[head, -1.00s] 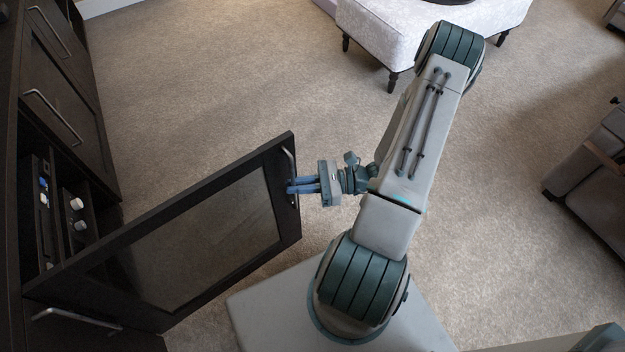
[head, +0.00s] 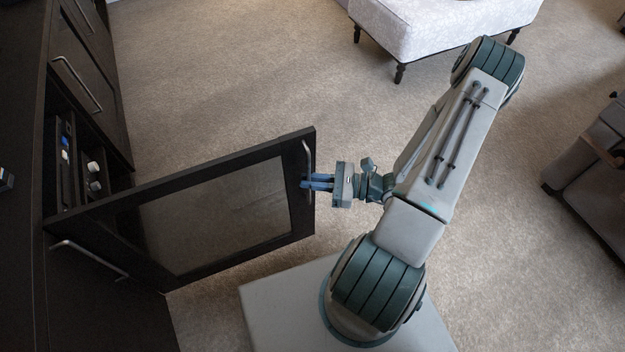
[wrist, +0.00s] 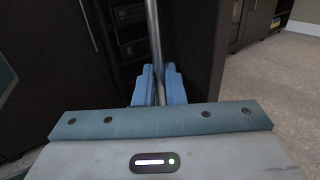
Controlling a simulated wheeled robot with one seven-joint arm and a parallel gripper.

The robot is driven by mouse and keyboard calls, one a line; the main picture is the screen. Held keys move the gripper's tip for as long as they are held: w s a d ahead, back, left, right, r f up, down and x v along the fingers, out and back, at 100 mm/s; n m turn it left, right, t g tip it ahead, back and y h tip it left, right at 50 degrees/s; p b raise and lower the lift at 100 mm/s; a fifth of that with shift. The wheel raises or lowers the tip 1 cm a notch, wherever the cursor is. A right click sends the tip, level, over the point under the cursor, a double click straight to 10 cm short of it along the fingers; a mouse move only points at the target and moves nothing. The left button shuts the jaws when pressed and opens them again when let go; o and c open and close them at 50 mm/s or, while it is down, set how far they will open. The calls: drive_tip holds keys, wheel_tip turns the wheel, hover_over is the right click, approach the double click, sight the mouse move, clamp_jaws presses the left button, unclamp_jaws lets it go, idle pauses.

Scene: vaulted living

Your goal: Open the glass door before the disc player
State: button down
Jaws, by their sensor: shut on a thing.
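The dark-framed glass door (head: 215,215) stands swung well out from the black cabinet, its hinge side at the left. Its metal bar handle (head: 308,158) is near the free edge. My gripper (head: 306,183) is shut on this handle. In the wrist view the blue fingers (wrist: 159,88) close around the upright bar (wrist: 154,45). Behind the door, the open compartment (head: 75,165) shows devices with white knobs and small blue and white parts. I cannot tell which of them is the disc player.
The black cabinet (head: 25,240) runs along the left, with other closed, handled fronts (head: 85,80). A pale upholstered bench (head: 440,30) stands at the back and a grey seat (head: 590,165) at the right. Carpet (head: 240,90) between them is clear.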

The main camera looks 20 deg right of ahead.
drive_tip(key=shift+a+r, duration=0.25)
drive_tip(key=c, duration=1.5)
unclamp_jaws()
drive_tip(key=shift+d, duration=0.1)
drive_tip(key=shift+d+f, duration=0.1)
drive_tip(key=shift+d, duration=0.05)
drive_tip(key=p+v, duration=0.1)
drive_tip(key=v, duration=1.2)
drive_tip(key=shift+s+d+p, duration=0.2)
drive_tip(key=shift+s+p, duration=0.05)
drive_tip(key=shift+p, duration=0.15)
